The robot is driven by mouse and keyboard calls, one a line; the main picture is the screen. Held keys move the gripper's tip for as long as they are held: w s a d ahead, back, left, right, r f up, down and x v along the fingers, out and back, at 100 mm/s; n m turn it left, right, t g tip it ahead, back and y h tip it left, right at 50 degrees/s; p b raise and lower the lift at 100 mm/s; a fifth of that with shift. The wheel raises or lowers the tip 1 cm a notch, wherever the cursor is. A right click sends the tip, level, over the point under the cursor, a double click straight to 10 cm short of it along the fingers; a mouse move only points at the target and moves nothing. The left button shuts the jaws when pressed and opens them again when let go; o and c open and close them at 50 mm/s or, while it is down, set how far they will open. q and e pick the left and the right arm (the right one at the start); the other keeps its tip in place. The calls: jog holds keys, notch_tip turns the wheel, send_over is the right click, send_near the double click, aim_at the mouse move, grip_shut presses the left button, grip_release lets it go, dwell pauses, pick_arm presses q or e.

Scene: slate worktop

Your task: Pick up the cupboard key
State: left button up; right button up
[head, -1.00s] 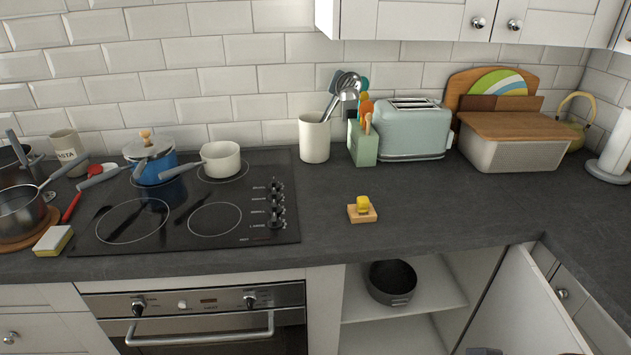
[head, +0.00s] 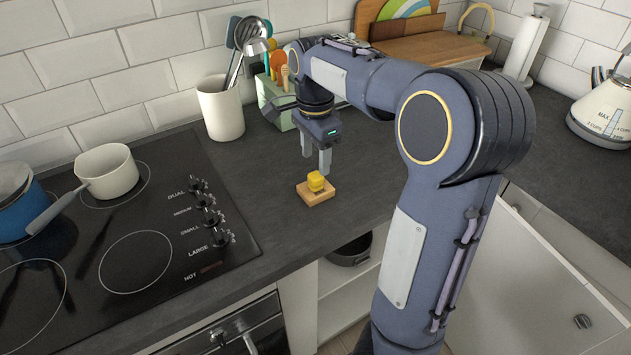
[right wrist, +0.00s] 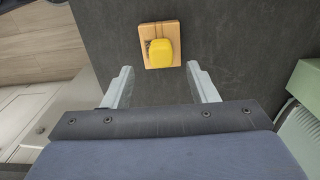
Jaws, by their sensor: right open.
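The cupboard key shows as a small yellow piece (head: 316,181) on a light wooden block (head: 318,195) on the dark worktop. In the right wrist view the yellow piece (right wrist: 164,52) sits on the square block (right wrist: 148,28), with a bit of metal at its left side. My right gripper (head: 317,165) is above and just behind the block, pointing down. It also shows in the right wrist view (right wrist: 160,77), its two fingers apart with nothing between them, the key beyond the tips. My left gripper is not in view.
A cooktop (head: 135,262) with a cream saucepan (head: 106,172) lies to the left. A utensil crock (head: 220,108) and a green holder (head: 268,95) stand behind. A white cupboard door (head: 530,290) is open below the front edge. The worktop around the block is clear.

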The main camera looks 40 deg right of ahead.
aim_at(316, 175)
notch_tip(316, 175, down, 7)
jog(key=shift+r, duration=0.15)
jog(key=c, duration=1)
jog(key=shift+c, duration=0.2)
jog(key=shift+r, duration=0.1)
